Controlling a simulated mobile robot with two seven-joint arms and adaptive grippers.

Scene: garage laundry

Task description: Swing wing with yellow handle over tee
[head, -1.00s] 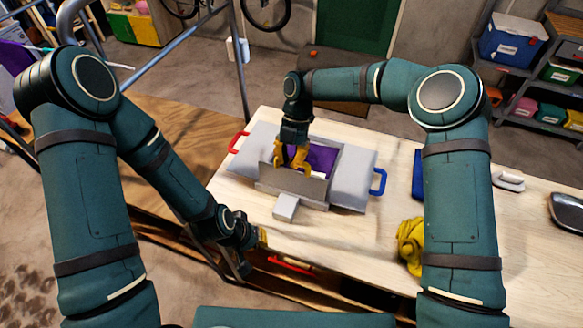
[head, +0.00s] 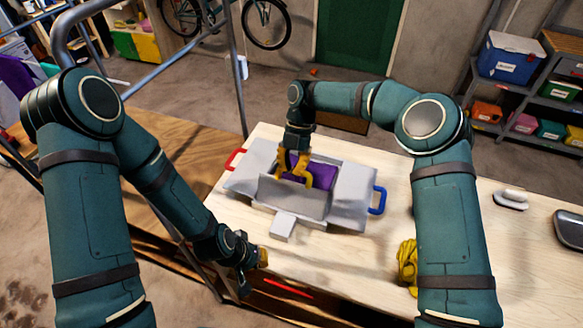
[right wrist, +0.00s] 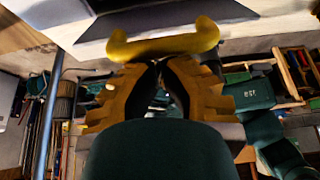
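A grey folding board lies on the pale table. Its left wing (head: 252,165) has a red handle (head: 236,159) and its right wing (head: 354,190) a blue handle (head: 378,200). The purple tee (head: 323,175) shows in the middle. A grey near wing (head: 293,198) stands tilted up in front of the tee and hides part of it. My right gripper (head: 294,172) is at its top edge. In the right wrist view the yellow handle (right wrist: 165,43) crosses the closed-together fingertips. My left gripper (head: 256,259) hangs by the table's front edge; its fingers are too small to read.
A grey block (head: 283,227) juts from the board's near side. A yellow cloth (head: 407,262) lies to the right, partly behind my right arm. A white-handled item (head: 511,199) and a dark item (head: 570,229) are farther right. The table (head: 345,262) in front of the board is clear.

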